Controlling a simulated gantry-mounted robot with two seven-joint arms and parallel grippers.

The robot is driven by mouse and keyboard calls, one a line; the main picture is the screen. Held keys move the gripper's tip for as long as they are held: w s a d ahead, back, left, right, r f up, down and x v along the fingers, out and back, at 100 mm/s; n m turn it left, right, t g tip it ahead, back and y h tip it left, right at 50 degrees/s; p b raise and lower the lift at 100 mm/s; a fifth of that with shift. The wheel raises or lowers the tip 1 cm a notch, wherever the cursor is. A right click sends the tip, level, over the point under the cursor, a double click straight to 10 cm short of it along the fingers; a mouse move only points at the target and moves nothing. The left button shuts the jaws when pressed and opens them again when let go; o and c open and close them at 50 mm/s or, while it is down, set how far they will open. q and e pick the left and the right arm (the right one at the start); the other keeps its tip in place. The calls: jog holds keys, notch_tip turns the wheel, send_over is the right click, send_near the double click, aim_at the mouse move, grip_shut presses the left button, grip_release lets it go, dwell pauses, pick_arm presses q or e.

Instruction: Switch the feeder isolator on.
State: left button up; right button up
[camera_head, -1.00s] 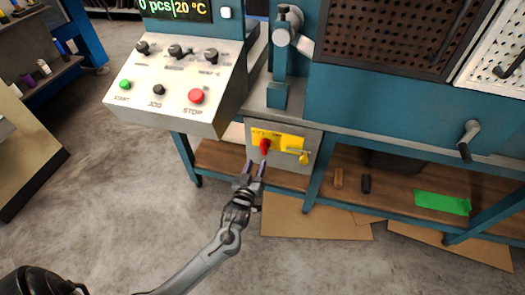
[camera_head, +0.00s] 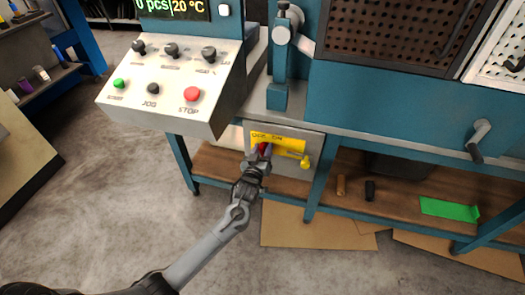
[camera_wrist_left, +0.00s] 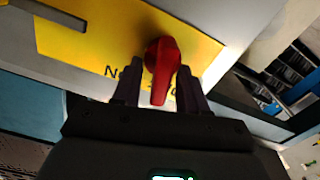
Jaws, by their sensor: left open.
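The feeder isolator is a red rotary handle (camera_wrist_left: 162,70) on a yellow plate (camera_head: 283,144), which is fixed to a grey box under the bench. The plate carries OFF and ON lettering, with OFF on the left in the head view. My left gripper (camera_head: 262,153) is at the handle. In the left wrist view the open fingers (camera_wrist_left: 158,88) stand on either side of the red handle, with small gaps visible. In the head view the gripper hides most of the handle, so its setting is hard to read there. My right gripper is not in view.
The control panel (camera_head: 172,85) with knobs and buttons overhangs above left. A blue bench leg (camera_head: 318,180) stands to the right.

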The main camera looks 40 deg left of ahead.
pick_arm(q)
grip_shut()
jog(key=shift+r+p, duration=0.15)
jog(key=shift+p, duration=0.3)
jog(key=m+p, duration=0.2)
jog(key=p, duration=0.1)
jog(key=shift+d, duration=0.15)
jog(key=shift+m, duration=0.5)
grip_release()
